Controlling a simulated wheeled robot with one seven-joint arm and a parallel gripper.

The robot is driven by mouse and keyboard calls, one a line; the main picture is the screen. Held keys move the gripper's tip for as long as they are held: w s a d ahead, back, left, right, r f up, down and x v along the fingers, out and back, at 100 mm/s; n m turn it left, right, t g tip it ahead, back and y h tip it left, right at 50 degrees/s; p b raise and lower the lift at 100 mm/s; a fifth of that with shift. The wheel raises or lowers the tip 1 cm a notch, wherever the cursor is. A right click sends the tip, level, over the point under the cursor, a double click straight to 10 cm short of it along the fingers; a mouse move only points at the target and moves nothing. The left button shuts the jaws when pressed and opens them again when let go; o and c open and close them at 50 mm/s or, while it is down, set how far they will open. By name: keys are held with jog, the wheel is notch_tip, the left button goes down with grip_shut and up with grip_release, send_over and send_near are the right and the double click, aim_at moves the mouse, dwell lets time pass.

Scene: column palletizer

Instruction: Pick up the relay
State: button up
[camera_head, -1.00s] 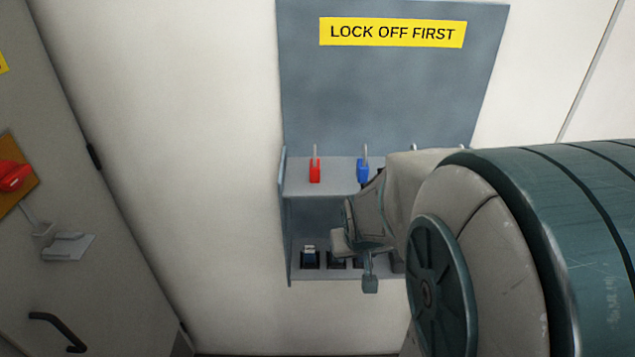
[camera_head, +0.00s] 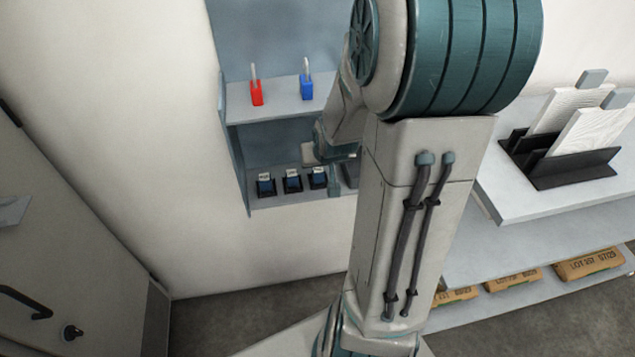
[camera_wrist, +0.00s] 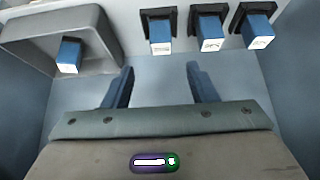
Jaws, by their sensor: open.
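Several blue relays with white labels are in view. In the wrist view, three stand in black holders along the top: one near the middle (camera_wrist: 160,35), one right of it (camera_wrist: 209,33) and one at far right (camera_wrist: 257,31). Another blue relay (camera_wrist: 70,55) sits in a grey tray (camera_wrist: 105,38) at upper left. In the head view the three held relays (camera_head: 292,181) line the lower shelf (camera_head: 290,199); my arm mostly hides the tray. My gripper (camera_wrist: 161,86) is open and empty, its fingers apart from every relay.
The shelf unit has side walls close to my gripper. At right stands a counter (camera_head: 510,206) with a black rack (camera_head: 560,165), and cartons (camera_head: 590,263) lie below.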

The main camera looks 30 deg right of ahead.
aim_at(318, 170)
jog(key=shift+b+x, duration=0.7)
jog(key=shift+x, duration=0.95)
jog(key=f, duration=0.2)
jog(key=w+f+b, duration=0.1)
jog(key=f, duration=0.1)
jog(key=shift+w, duration=0.25)
jog(key=shift+w+d+f, duration=0.15)
jog(key=shift+w+f, duration=0.15)
jog(key=shift+f, duration=0.05)
jog(key=shift+c, duration=0.3)
jog(key=c, duration=1)
